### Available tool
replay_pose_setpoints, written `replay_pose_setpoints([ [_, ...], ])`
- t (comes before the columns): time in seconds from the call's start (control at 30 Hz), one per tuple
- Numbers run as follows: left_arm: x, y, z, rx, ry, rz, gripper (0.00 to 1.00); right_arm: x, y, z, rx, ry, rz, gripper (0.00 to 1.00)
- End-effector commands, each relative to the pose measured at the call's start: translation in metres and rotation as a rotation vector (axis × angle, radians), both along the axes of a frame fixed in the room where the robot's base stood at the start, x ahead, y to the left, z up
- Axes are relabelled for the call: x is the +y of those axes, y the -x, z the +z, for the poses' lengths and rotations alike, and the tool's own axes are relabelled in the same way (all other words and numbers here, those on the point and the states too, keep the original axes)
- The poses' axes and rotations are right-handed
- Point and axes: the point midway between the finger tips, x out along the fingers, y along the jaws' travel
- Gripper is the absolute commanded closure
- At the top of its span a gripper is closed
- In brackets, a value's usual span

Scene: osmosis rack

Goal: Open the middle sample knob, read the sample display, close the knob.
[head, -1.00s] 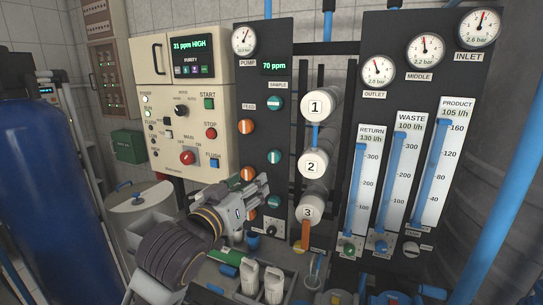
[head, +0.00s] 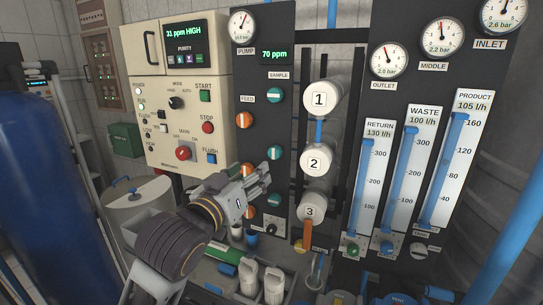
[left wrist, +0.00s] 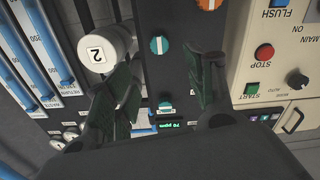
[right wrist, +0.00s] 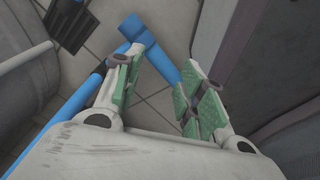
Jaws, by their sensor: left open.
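The middle sample knob (head: 274,152) is a teal disc with an upright white bar on the dark panel. The upper teal knob (head: 274,95) has a level bar. The sample display (head: 275,54) reads 70 ppm. My left gripper (head: 262,181) is open, just below and left of the middle knob in the head view. In the left wrist view, upside down, the middle knob (left wrist: 159,44) shows beyond the gap between the fingers, apart from them. The lower teal knob (head: 272,200) is partly visible beside the gripper. My right gripper (right wrist: 160,85) is open and empty above the floor.
Orange feed knobs (head: 245,120) sit left of the sample knobs. White numbered cylinders (head: 314,162) stand out to the right, close to the left gripper. White bottles (head: 273,285) stand below. A blue pipe (right wrist: 163,65) lies beyond the right gripper.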

Motion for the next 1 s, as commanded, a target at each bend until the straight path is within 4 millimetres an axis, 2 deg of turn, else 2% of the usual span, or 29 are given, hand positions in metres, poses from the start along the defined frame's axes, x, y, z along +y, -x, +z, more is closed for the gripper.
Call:
replay_pose_setpoints([
  [0.27,-0.008,-0.02,0.001,0.0,0.001,0.0,0.45,0.0,0.002,0.0,0.001,0.0,0.0,0.6],
  [1.0,-0.037,-0.089,0.001,0.0,0.0,0.0,0.45,-0.004,0.013,-0.001,0.014,0.004,0.001,0.6],
])
